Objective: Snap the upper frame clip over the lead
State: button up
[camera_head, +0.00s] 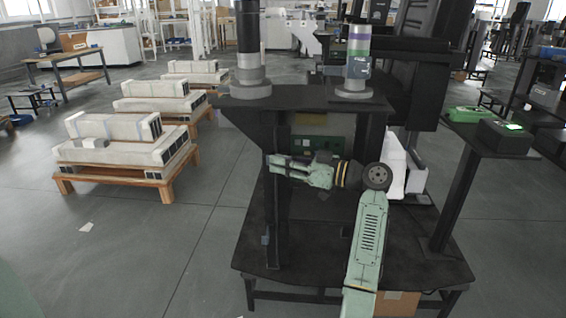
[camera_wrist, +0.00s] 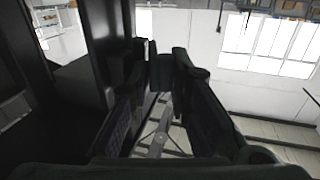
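My gripper (camera_head: 274,164) reaches left from the pale green arm and sits close to the dark upright post (camera_head: 278,220) of the frame, below the top shelf. A thin dark line, possibly the lead, runs down the post's left side. A small grey-blue piece (camera_head: 265,240), perhaps a clip, shows low on that post. I cannot make out the upper clip; it may be hidden by the gripper. In the wrist view my two dark fingers (camera_wrist: 162,62) stand apart, with a dark piece (camera_wrist: 160,76) between or behind their tips. I cannot tell whether they touch it.
A dark top shelf (camera_head: 310,108) overhangs the gripper and carries a black and grey column (camera_head: 249,55) and a banded cylinder (camera_head: 357,55). A side stand (camera_head: 480,140) with green and black devices is at right. Pallets of pale beams (camera_head: 115,145) lie left. Open floor lies front left.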

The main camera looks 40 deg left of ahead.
jog(key=o, duration=0.3)
jog(key=shift+s+a, duration=0.2)
jog(key=shift+a, duration=0.1)
jog(key=shift+s, duration=0.1)
jog(key=s+b+v, duration=0.1)
jog(key=s+v, duration=0.1)
jog(key=v, duration=1)
jog(key=shift+s+d, duration=0.15)
jog(key=shift+d, duration=0.4)
jog(key=shift+b, duration=0.4)
jog(key=v, duration=1.2)
jog(key=shift+a+r, duration=0.1)
